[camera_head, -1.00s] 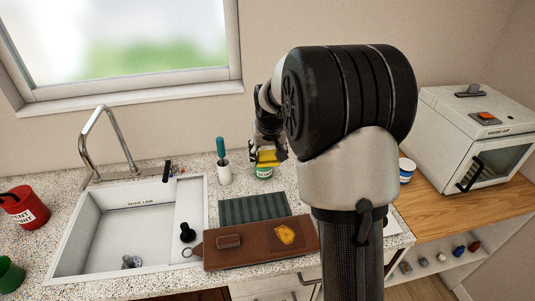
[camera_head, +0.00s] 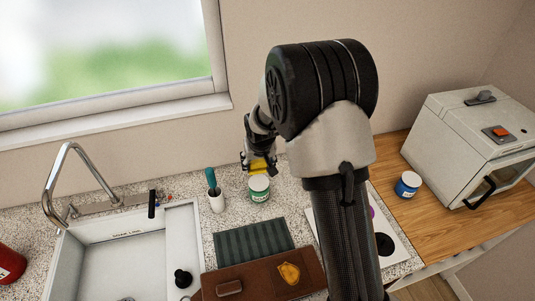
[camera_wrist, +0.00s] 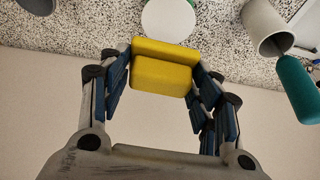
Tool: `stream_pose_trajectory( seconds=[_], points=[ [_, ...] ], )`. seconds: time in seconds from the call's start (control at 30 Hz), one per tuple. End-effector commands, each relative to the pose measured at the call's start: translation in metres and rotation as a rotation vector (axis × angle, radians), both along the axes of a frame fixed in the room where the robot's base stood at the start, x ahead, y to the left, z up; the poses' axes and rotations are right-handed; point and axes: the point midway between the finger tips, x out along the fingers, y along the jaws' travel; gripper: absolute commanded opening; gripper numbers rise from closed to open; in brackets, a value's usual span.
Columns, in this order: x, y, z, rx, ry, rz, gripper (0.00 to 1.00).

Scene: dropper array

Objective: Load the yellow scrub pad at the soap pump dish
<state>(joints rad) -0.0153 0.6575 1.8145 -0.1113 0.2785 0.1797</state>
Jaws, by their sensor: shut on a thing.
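My gripper (camera_wrist: 163,82) is shut on the yellow scrub pad (camera_wrist: 162,70), which sits between the blue finger pads. In the head view the gripper (camera_head: 259,163) and the yellow pad (camera_head: 258,168) appear just behind and above a green-and-white round container (camera_head: 259,190) with a pale top. In the wrist view the pad hangs apart from the counter, its edge close in the picture to the container's white top (camera_wrist: 168,16). This container may be the soap pump dish; I see no pump on it.
A white cup (camera_head: 217,202) with a teal-handled tool stands left of the container. A green ribbed mat (camera_head: 250,240) and a brown board (camera_head: 255,281) lie in front. The sink (camera_head: 120,255) is left. A blue jar (camera_head: 408,184) and white oven (camera_head: 470,145) are right.

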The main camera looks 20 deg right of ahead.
Motion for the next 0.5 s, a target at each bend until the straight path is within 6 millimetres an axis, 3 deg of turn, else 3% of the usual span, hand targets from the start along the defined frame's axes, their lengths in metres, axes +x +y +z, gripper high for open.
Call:
stream_pose_trajectory(
  seconds=[0.5],
  points=[
    [0.000,-0.001,-0.050,0.000,0.001,-0.001,0.38]
  ],
)
